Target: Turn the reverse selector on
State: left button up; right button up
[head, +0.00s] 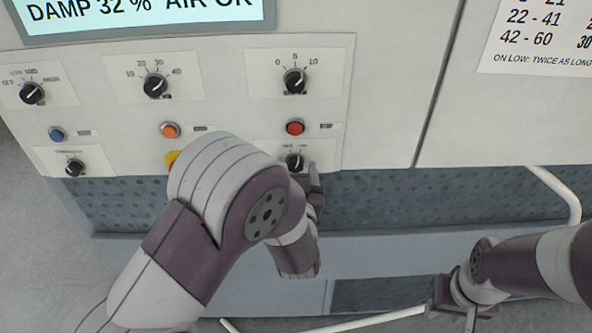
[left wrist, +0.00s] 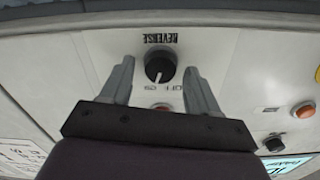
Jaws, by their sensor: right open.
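The reverse selector is a small black knob (head: 294,160) low on the white control panel in the head view. In the left wrist view the black knob (left wrist: 160,68) carries a white pointer line, with an upside-down REVERSE label on one side and small OFF and ON marks on the other. My left gripper (left wrist: 158,75) is open, one finger on each side of the knob; contact cannot be told. In the head view my left gripper (head: 311,178) is partly hidden by my wrist. My right gripper (head: 452,292) is open and empty, low at the right, away from the panel.
A red button (head: 295,127) sits just above the selector, with a larger knob (head: 294,81) higher up. An orange button (head: 170,130), a blue button (head: 57,134) and other knobs lie to the left. A white rail (head: 560,190) stands out at the right.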

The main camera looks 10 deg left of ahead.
pick_arm(q)
jog(key=shift+s+d+f, duration=0.1)
jog(key=shift+s+f, duration=0.05)
jog(key=shift+s, duration=0.15)
jog(key=b+v, duration=0.3)
jog(key=v, duration=0.9)
jog(key=shift+b, duration=0.3)
